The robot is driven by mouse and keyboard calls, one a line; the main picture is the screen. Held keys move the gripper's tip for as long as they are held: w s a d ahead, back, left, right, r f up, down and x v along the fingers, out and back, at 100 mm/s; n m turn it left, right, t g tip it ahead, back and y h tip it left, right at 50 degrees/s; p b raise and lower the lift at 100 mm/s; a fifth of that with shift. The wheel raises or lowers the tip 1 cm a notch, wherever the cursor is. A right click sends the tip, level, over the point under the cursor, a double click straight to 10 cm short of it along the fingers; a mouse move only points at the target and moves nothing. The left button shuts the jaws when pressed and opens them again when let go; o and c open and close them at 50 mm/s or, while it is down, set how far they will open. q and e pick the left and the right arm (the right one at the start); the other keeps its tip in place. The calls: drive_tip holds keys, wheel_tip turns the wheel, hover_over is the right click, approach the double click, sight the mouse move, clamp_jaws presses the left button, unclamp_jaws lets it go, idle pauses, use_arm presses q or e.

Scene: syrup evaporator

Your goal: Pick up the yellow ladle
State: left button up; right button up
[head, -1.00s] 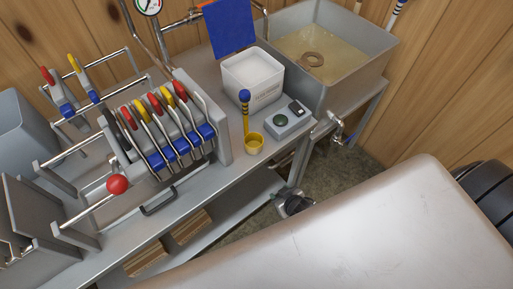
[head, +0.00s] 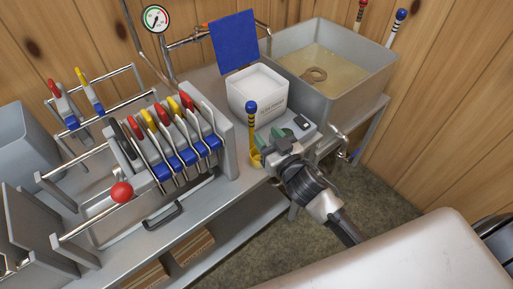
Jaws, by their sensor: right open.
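The yellow ladle stands upright on the metal bench, its yellow cup (head: 255,158) low and its handle (head: 252,122) rising with dark bands to a blue ball at the top. My right gripper (head: 276,148) is open, just right of the ladle and over the small grey device beside it. The gripper partly hides the ladle's cup. I cannot tell whether the fingers touch the ladle. My left gripper is not in view.
A white tub (head: 258,88) stands right behind the ladle. A metal pan (head: 345,75) of amber liquid is at the back right. A grey device with buttons (head: 302,122) lies under my gripper.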

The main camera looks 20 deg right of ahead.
sight(253, 121)
drive_tip(key=w, duration=0.3)
drive_tip(key=shift+w+a+f, duration=0.1)
drive_tip(key=shift+w+a, duration=0.05)
drive_tip(key=shift+a, duration=0.1)
drive_tip(key=w, duration=0.2)
drive_tip(key=w+a+p, duration=0.1)
drive_tip(key=w, duration=0.2)
drive_tip(key=shift+a+f, duration=0.1)
drive_tip(key=shift+f, duration=0.05)
clamp_jaws()
